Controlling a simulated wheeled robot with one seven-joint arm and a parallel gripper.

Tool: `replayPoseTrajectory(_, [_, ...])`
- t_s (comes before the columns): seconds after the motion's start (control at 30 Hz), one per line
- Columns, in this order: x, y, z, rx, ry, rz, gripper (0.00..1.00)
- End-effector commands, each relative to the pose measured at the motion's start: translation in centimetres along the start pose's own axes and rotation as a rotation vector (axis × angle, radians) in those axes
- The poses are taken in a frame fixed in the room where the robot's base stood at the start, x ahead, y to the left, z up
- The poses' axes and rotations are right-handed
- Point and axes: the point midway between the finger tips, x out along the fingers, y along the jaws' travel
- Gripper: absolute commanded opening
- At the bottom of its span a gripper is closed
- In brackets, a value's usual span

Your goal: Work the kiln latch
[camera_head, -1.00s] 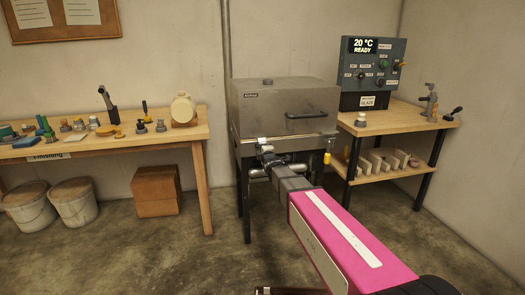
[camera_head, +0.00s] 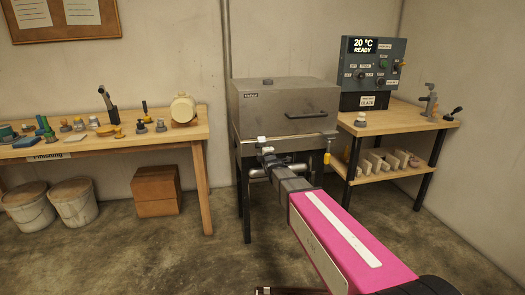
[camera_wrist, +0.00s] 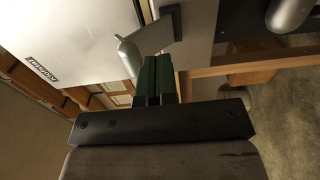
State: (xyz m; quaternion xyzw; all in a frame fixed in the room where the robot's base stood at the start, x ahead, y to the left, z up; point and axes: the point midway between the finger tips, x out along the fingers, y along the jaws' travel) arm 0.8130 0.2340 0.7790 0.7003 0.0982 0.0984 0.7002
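The grey metal kiln (camera_head: 285,105) stands on a dark stand in the middle of the head view, its lid down and a dark handle on its front. The latch (camera_head: 262,140) is a small pale piece at the kiln's front left edge. In the wrist view the latch (camera_wrist: 128,55) shows as a grey rounded knob on a flat arm beside the kiln's pale wall (camera_wrist: 70,35). My gripper (camera_wrist: 158,62) has its green fingers side by side, almost touching, with their tips right at the latch arm. I see nothing clearly held between them. In the head view my gripper (camera_head: 267,151) is small and partly hidden.
A workbench (camera_head: 185,135) with small tools stands left, with white buckets (camera_head: 75,203) and a cardboard box (camera_head: 157,190) below. A control panel (camera_head: 375,65) reading 20 °C READY stands on the right bench (camera_head: 400,118). A yellow-handled item (camera_head: 327,158) hangs at the kiln's right front.

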Motion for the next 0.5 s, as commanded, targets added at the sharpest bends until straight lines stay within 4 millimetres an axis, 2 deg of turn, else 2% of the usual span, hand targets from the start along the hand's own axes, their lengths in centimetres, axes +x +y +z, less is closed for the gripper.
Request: replayPoseTrajectory(0.5, [-4.7,0.0,0.0,0.000,0.000,-0.001,0.00])
